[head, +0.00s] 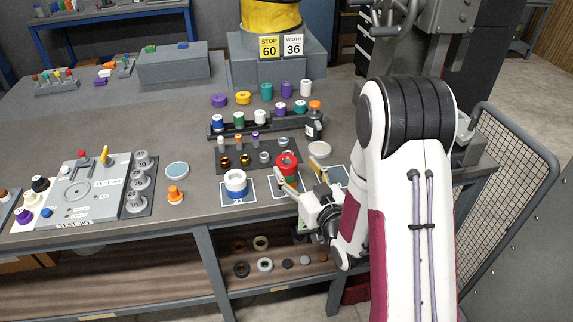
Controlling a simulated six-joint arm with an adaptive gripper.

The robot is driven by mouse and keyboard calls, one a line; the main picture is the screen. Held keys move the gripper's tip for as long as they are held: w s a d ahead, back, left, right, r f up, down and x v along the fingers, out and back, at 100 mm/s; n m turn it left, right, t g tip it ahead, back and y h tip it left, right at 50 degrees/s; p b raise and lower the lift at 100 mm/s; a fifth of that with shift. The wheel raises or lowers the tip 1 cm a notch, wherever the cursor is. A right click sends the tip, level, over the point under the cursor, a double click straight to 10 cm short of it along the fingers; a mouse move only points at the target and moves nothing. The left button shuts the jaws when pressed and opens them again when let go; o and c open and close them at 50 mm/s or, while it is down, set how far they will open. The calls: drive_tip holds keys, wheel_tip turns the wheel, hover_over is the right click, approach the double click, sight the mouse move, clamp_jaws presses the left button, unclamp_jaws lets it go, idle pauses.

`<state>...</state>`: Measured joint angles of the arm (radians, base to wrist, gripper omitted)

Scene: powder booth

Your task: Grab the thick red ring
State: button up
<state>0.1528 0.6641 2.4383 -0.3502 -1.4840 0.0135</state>
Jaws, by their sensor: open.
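The thick red ring (287,159) is near the middle of the table's front part, at the top of what looks like a short stack. A little green shows below it, and its lower side is partly hidden by my gripper. My gripper (299,169) is open and empty. It reaches in from the front right, with one finger just in front of the red ring and the other to its right. I cannot tell whether a finger touches the ring.
A white and blue stack (235,184) stands on a marked card to the left. A dark tray (262,154) of small rings lies behind, with a rack (222,132) of coloured rings beyond. A pale disc (319,149) lies to the right. An orange piece (175,195) stands left.

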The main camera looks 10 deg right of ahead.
sight(284, 157)
drive_tip(key=shift+w, duration=0.1)
drive_tip(key=shift+a+x, duration=0.2)
drive_tip(key=shift+x, duration=1.05)
drive_tip(key=shift+a+x, duration=0.15)
drive_tip(key=shift+x, duration=1.1)
drive_tip(key=shift+f, duration=0.1)
drive_tip(key=c, duration=1.4)
